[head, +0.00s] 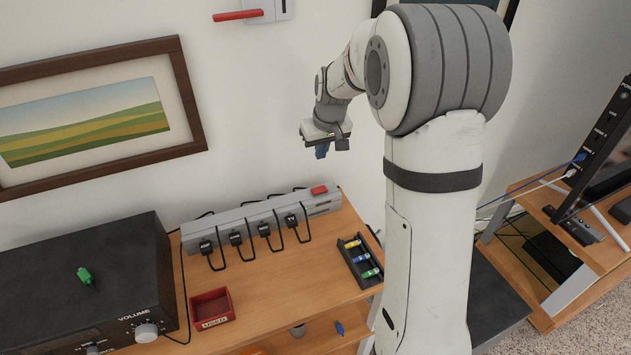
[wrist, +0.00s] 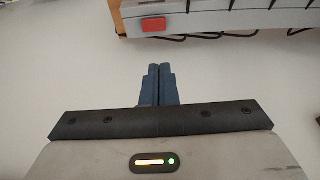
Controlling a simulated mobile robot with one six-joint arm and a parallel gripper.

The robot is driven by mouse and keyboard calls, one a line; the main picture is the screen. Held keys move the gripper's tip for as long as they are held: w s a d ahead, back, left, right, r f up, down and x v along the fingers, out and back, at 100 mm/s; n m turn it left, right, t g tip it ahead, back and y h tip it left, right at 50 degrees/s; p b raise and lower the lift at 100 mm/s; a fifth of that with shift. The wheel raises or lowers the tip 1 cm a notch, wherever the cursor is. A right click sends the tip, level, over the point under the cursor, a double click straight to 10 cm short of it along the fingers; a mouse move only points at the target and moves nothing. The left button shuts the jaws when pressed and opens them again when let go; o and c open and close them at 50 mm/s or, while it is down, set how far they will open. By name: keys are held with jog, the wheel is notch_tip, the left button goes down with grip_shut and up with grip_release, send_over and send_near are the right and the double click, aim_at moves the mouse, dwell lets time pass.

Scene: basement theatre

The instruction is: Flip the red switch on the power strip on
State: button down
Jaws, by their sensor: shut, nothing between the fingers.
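The grey power strip (head: 232,223) lies along the back of the wooden shelf in the head view, with several black plugs in it. Its red switch (head: 319,190) is at the right end. In the wrist view the strip (wrist: 222,18) runs along the top right, and the red switch (wrist: 153,25) is near its left end. I cannot tell the switch's position. My gripper (head: 322,151) is above the switch end of the strip, apart from it. Its blue fingers (wrist: 159,70) are shut and empty in the wrist view, pointing toward the switch.
A red box (head: 211,308) and a black battery tray (head: 360,258) sit on the shelf (head: 275,290). A framed picture (head: 190,100) and a red-handled wall switch (head: 238,15) are on the wall.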

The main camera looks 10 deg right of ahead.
dwell(0.3)
jog(key=p, duration=0.2)
send_near(315, 189)
jog(key=x, duration=0.5)
jog(key=shift+w+f, duration=0.15)
jog(key=shift+w, duration=0.05)
jog(key=shift+f, duration=0.6)
jog(key=shift+f, duration=0.1)
